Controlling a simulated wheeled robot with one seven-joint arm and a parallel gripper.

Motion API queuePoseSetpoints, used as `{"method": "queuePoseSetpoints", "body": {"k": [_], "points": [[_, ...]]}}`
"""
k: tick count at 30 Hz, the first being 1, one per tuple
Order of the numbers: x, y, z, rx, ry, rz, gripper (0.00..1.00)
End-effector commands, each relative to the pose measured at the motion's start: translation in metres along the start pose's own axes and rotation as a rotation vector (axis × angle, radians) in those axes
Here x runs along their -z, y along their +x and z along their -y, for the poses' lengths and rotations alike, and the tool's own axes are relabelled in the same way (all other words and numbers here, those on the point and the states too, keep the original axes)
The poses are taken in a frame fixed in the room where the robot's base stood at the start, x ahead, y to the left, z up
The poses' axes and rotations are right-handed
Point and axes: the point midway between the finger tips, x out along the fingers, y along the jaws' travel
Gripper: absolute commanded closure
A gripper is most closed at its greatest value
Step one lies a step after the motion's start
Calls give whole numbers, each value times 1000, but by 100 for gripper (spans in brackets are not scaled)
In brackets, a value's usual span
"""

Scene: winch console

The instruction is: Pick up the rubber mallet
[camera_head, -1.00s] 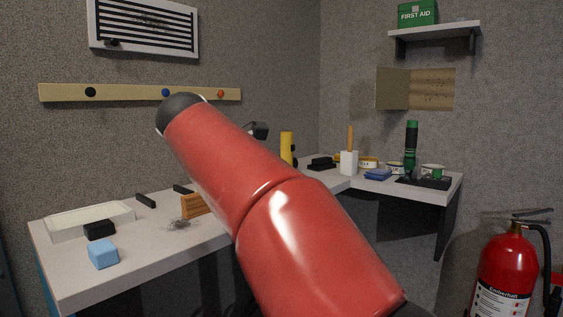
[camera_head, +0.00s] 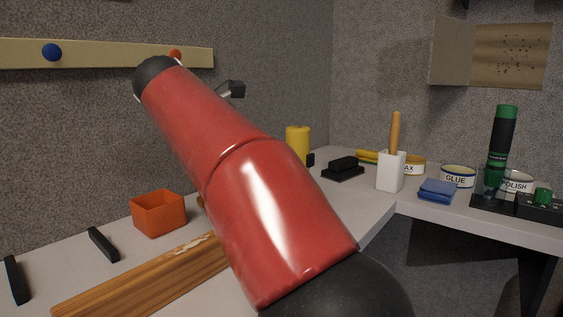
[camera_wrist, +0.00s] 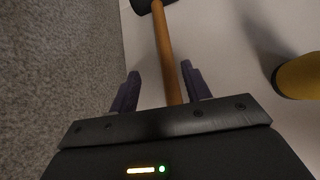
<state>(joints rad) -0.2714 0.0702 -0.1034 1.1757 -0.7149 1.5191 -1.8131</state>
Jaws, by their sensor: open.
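The rubber mallet shows in the wrist view, with a dark head (camera_wrist: 146,5) at the top edge and a wooden handle (camera_wrist: 167,50) running down towards me. My gripper (camera_wrist: 160,85) is open, with one purple finger on each side of the handle's lower part. I cannot tell whether the fingers touch it or how far above it they are. The near end of the handle is hidden behind the gripper's body. In the head view my red arm covers the middle, and I cannot make out the mallet there.
A yellow cylinder (camera_head: 298,143) stands on the bench, right of the gripper in the wrist view (camera_wrist: 300,76). An orange box (camera_head: 159,213) and a wooden beam (camera_head: 150,277) are at left. A white holder (camera_head: 390,172), blue cloth (camera_head: 438,190) and tins stand right. A wall rises behind.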

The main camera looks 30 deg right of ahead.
Motion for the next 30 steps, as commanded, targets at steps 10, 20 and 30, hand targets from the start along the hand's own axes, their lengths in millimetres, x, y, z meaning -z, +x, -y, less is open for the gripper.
{"method": "queuePoseSetpoints", "body": {"k": [10, 20, 30], "points": [[0, 40, 6, 3, 1, 1, 52], [-1, 76, 9, 1, 1, 0, 52], [-1, 76, 9, 0, 0, 0, 69]]}}
